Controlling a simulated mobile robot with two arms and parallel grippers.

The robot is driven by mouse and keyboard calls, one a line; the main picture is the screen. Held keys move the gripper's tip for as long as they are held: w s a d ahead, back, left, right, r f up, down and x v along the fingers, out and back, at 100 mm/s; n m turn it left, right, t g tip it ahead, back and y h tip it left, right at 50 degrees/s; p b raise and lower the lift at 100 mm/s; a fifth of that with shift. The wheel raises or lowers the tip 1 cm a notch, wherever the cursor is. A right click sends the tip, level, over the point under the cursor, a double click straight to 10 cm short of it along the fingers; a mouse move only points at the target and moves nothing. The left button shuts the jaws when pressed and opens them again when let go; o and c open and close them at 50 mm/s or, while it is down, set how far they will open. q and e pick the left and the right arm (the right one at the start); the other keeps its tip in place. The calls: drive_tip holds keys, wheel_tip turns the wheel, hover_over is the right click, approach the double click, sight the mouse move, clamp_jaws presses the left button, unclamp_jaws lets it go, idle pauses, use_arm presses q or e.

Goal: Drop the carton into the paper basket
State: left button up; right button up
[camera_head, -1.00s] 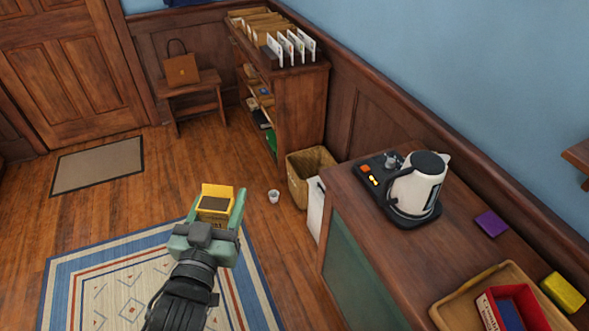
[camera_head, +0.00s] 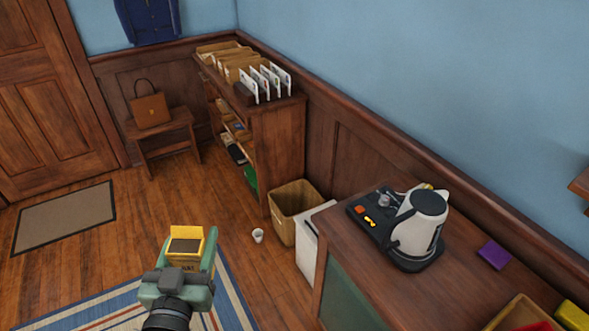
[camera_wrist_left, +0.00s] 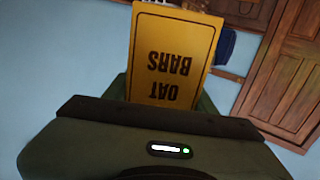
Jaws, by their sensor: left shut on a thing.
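My left gripper (camera_head: 185,265) is shut on a yellow carton (camera_head: 186,235) and holds it up in front of me, over the floor. In the left wrist view the carton (camera_wrist_left: 172,58) shows the words "OAT BARS" upside down. The paper basket (camera_head: 291,206) is a woven tan bin on the floor, between the bookcase and the cabinet. It stands to the right of the carton and farther away, clearly apart from it. Its open top shows; its bottom is hidden. My right gripper is out of view.
A small white cup (camera_head: 258,236) lies on the floor just left of the basket. A white panel (camera_head: 309,243) stands between basket and cabinet. The cabinet top (camera_head: 335,230) holds a kettle (camera_head: 420,222). A low bookcase (camera_head: 278,140) stands behind the basket.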

sight(189, 271)
use_arm(q)
drive_tip(key=s, duration=0.2)
drive_tip(key=s+f, duration=0.1)
drive_tip(key=s, duration=0.2)
drive_tip(key=s+f, duration=0.1)
drive_tip(key=s, duration=0.1)
drive_tip(key=shift+s+f, duration=0.15)
drive_tip(key=shift+f, duration=0.05)
